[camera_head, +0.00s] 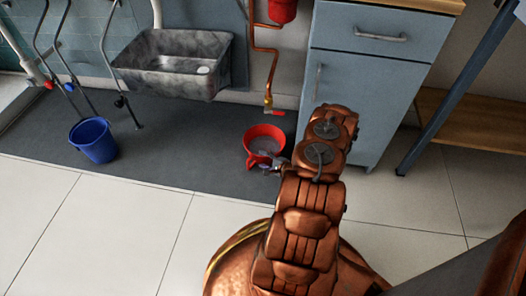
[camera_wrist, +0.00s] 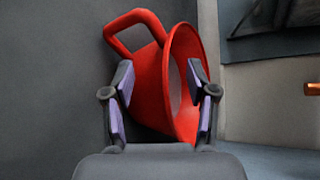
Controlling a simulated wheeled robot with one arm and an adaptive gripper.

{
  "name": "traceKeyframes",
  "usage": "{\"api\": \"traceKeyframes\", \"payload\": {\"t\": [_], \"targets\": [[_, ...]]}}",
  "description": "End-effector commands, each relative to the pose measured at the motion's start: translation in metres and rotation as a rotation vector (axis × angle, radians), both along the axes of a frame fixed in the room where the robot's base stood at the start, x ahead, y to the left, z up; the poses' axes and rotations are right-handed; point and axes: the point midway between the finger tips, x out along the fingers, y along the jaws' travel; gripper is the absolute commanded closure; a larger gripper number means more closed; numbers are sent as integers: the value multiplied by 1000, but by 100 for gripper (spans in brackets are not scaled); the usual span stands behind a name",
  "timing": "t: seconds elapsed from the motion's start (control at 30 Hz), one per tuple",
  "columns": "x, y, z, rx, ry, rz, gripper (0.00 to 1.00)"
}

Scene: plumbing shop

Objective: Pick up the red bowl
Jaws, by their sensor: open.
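The red bowl (camera_head: 252,141) sits on the dark grey floor mat below a copper pipe, with its round opening facing up in the head view. In the wrist view the red bowl (camera_wrist: 150,85) has a looped handle at its upper left and its rim to the right. My gripper (camera_wrist: 162,98) is open, its two purple-padded fingers on either side of the bowl's near part. I cannot tell whether the pads touch it. In the head view my gripper (camera_head: 271,167) is at the bowl's near edge, partly hidden by my arm.
A blue bucket (camera_head: 93,140) stands on the mat (camera_head: 185,140) at the left. A grey sink (camera_head: 165,82) hangs on the wall behind. The copper pipe (camera_head: 271,70) comes down just behind the bowl. A blue-grey cabinet (camera_head: 362,85) stands to the right. Tiled floor in front is clear.

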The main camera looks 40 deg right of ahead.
Motion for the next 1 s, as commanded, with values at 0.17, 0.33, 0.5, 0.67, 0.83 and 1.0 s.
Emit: {"api": "traceKeyframes", "payload": {"t": [0.17, 0.33, 0.5, 0.67, 0.83, 1.0], "targets": [[9, 0, -6, -2, 0, 1, 43], [25, -3, -15, -2, -1, 0, 43], [45, -3, -23, -1, -1, -1, 43], [51, -3, -22, -1, 0, -5, 43], [50, -3, -22, -1, 1, -4, 46], [50, -3, -22, -2, 0, -4, 63]]}}
